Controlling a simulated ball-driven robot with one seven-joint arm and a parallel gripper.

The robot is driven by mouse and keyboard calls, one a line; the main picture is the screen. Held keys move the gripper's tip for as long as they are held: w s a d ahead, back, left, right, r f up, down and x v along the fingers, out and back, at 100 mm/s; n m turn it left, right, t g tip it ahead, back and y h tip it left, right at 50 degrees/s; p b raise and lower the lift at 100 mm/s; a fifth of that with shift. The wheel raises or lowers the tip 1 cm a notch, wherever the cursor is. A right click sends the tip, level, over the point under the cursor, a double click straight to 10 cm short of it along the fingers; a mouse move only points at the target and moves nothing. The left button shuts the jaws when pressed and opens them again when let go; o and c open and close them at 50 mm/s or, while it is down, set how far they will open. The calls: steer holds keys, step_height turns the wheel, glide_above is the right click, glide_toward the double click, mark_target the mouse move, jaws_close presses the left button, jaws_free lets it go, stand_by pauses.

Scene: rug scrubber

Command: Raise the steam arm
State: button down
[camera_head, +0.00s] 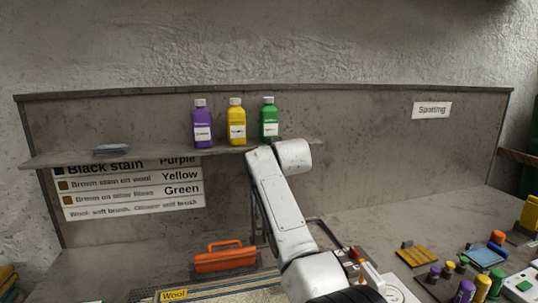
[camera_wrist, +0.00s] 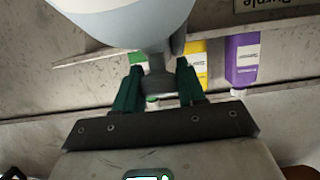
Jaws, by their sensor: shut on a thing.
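In the wrist view my gripper (camera_wrist: 158,80) has its dark green fingers closed on the sides of a grey part (camera_wrist: 157,88). This part runs up towards a large pale rounded body at the top; whether that body is mine I cannot tell. In the head view my white arm hides my gripper. A thin dark metal frame (camera_head: 254,210) shows behind the arm, partly hidden. I cannot clearly tell whether it or the held grey part is the steam arm.
Purple (camera_head: 202,126), yellow (camera_head: 236,122) and green (camera_head: 269,119) bottles stand on the shelf (camera_head: 170,154) behind my arm. An orange-handled tool (camera_head: 225,257) lies below. Several coloured containers and a yellow pad (camera_head: 417,256) are at the right. The bench behind them is mostly clear.

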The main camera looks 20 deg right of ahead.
steer(key=shift+w+r, duration=0.2)
steer(key=shift+r, duration=0.7)
steer(key=c, duration=1.1)
jaws_free()
steer(key=shift+o, duration=1)
steer(key=shift+w+f, duration=0.15)
steer(key=shift+f, duration=0.05)
steer(key=shift+o, duration=1.2)
steer(key=shift+f, duration=0.25)
steer(key=shift+s, duration=0.2)
steer(key=shift+s, duration=0.5)
steer(key=b+v, duration=0.3)
steer(key=v, duration=0.6)
steer(key=shift+s+r, duration=0.15)
steer(key=shift+s, duration=0.05)
